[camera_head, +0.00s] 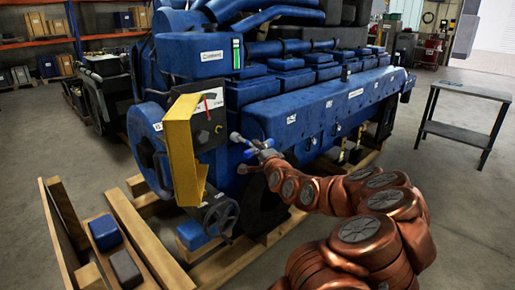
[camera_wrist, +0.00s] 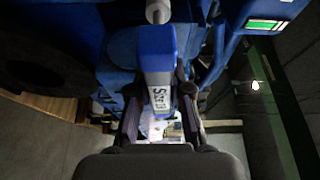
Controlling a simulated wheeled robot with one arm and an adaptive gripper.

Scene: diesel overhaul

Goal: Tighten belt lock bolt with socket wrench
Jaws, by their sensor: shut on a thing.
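A blue engine (camera_head: 300,95) fills the middle of the head view. My gripper (camera_head: 262,153) is at its near front corner, low beside the gauge panel. In the wrist view my gripper (camera_wrist: 159,92) has its two fingers closed on both sides of a blue socket wrench (camera_wrist: 157,50) with a white label. The wrench's grey round end (camera_wrist: 158,12) points away from me toward the blue engine parts. The wrench (camera_head: 238,137) shows only small in the head view. I cannot make out the belt lock bolt, nor whether the wrench touches it.
A yellow guard (camera_head: 183,150) and a gauge panel (camera_head: 207,118) stand just left of my gripper. Wooden beams (camera_head: 145,240) lie under and before the engine, with a blue box (camera_head: 105,232) among them. A metal table (camera_head: 468,93) stands right; floor between is clear.

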